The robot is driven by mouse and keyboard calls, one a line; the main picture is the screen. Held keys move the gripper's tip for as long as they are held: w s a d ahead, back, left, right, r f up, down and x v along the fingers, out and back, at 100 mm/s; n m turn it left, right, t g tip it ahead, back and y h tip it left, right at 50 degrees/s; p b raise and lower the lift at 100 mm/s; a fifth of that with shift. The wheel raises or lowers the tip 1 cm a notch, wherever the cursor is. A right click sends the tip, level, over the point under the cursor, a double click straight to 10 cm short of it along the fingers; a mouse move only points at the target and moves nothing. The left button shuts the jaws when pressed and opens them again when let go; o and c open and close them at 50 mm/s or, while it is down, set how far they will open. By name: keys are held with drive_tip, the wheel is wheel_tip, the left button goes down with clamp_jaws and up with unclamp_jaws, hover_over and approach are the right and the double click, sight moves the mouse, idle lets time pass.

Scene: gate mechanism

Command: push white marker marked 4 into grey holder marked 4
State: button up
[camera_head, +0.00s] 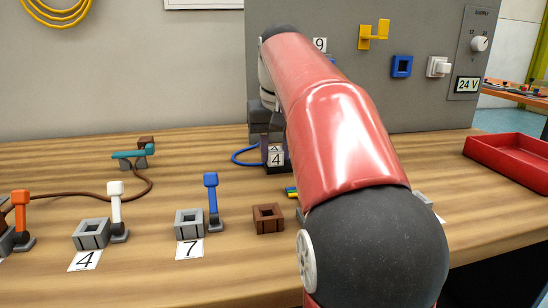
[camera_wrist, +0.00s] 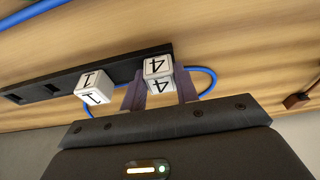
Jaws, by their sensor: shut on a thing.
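The white marker marked 4 (camera_wrist: 158,72) sits between the two fingers of my gripper (camera_wrist: 160,92) in the wrist view, and the fingers are shut on it. In the head view the marker (camera_head: 276,158) shows at the back middle of the bench, just left of my red arm. It is at the end of a dark slotted rack (camera_wrist: 60,86); I cannot tell whether it still rests in a slot. The grey holder (camera_head: 91,234) stands at the front left, with a card marked 4 (camera_head: 84,260) before it. The holder is well apart from my gripper.
A white marker marked 1 (camera_wrist: 93,87) is on the rack. A white lever (camera_head: 116,208) stands beside the holder; a blue lever (camera_head: 212,195) and grey block marked 7 (camera_head: 188,222) stand to its right. A blue cable (camera_head: 243,158) loops near the rack. A red tray (camera_head: 510,160) is far right.

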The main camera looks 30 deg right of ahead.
sight(274, 149)
drive_tip(key=shift+r+p, duration=0.3)
idle(0.4)
drive_tip(key=shift+w+p+v, duration=0.15)
drive_tip(key=shift+p+v, duration=0.5)
drive_tip(key=shift+v, duration=0.05)
drive_tip(key=shift+w+p+v, duration=0.15)
drive_tip(key=shift+p+v, duration=0.5)
drive_tip(key=shift+v, duration=0.05)
drive_tip(key=shift+d+r, duration=0.1)
drive_tip(key=shift+r, duration=1.1)
